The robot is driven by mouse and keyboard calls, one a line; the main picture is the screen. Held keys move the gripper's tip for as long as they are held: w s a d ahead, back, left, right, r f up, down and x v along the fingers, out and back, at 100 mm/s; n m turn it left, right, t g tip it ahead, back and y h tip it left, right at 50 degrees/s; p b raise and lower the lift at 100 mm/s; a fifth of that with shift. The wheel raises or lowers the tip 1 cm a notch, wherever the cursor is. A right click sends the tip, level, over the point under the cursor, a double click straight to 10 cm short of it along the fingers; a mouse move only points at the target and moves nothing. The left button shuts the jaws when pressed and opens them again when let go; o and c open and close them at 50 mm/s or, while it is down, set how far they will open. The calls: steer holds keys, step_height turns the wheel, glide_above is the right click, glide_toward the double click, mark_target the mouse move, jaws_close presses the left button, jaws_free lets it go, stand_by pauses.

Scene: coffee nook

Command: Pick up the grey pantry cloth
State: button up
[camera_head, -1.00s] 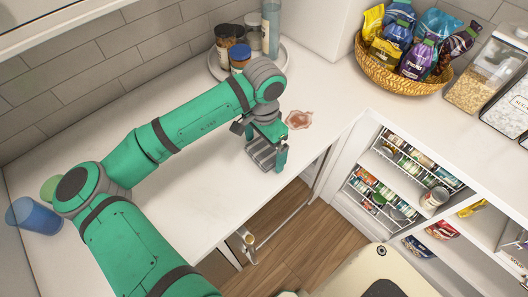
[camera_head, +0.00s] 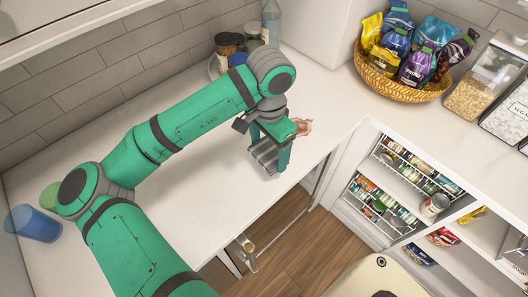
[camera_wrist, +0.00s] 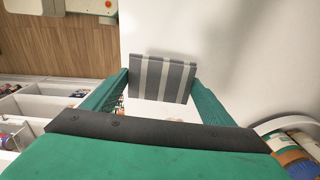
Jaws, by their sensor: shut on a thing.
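The grey pantry cloth (camera_wrist: 162,78) has light and dark stripes and shows flat between my two fingers in the wrist view. In the head view, the cloth (camera_head: 263,156) is at my gripper (camera_head: 270,152), over the white counter near its front edge. My gripper (camera_wrist: 160,84) is shut on the cloth, with one green finger at each side of it. I cannot tell for sure how far the cloth is above the counter.
A reddish patch (camera_head: 304,126) shows just behind my gripper, partly hidden. Jars (camera_head: 228,44) and a bottle (camera_head: 271,24) stand at the back. A wicker basket (camera_head: 402,88) of packets is at the right. The counter (camera_head: 190,180) left of the cloth is clear.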

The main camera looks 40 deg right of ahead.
mark_target(276, 161)
steer(key=s+r, duration=0.3)
steer(key=r, duration=0.1)
steer(key=shift+s, duration=0.2)
steer(key=s+r, duration=0.3)
steer(key=s, duration=0.5)
steer(key=shift+s+a+r, duration=0.25)
steer(key=shift+a, duration=0.15)
